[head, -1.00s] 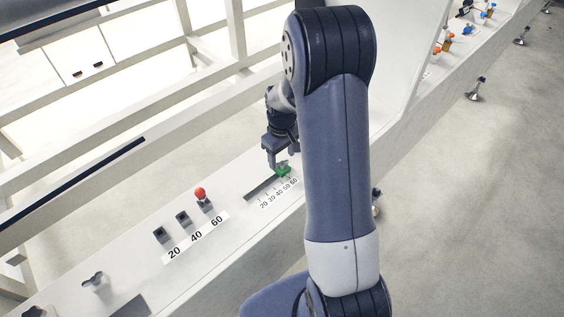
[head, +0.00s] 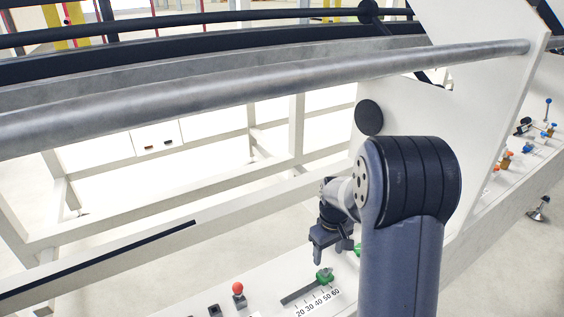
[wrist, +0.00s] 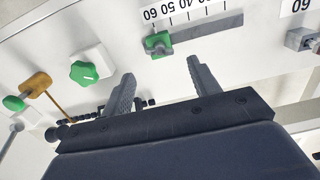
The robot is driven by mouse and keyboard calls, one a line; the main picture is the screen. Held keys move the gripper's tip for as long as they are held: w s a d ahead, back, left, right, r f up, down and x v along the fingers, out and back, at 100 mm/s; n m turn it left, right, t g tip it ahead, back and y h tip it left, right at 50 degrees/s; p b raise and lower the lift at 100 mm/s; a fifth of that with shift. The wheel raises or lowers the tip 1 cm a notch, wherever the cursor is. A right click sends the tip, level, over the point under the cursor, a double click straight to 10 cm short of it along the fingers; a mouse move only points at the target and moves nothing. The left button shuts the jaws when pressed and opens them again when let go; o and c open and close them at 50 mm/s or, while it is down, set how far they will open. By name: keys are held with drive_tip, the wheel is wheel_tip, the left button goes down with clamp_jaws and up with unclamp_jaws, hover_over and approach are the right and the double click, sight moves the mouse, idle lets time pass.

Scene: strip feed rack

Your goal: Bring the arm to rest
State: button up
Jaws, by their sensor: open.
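My gripper (head: 331,249) is at the end of my bent arm, above the white panel of the rack. In the wrist view its two fingers (wrist: 164,88) stand well apart with nothing between them. A green slider knob (head: 324,275) sits in a slot beside a printed scale near the 60 end. The slider knob also shows in the wrist view (wrist: 158,43), beyond the fingertips and apart from them. A green rotary knob (wrist: 91,66) is in front of the left finger in the wrist view. My upper arm hides part of the panel in the head view.
A red-topped lever (head: 238,289) stands left of the slider. A long grey roller (head: 250,85) crosses above the panel. A white side plate (head: 480,130) rises behind my arm, with several orange and blue fittings (head: 507,158) beyond it.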

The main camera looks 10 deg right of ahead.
sight(325, 270)
wheel_tip(325, 270, down, 9)
drive_tip(key=shift+f, duration=0.15)
drive_tip(key=shift+a, duration=0.1)
drive_tip(key=shift+s+a, duration=0.1)
idle(0.3)
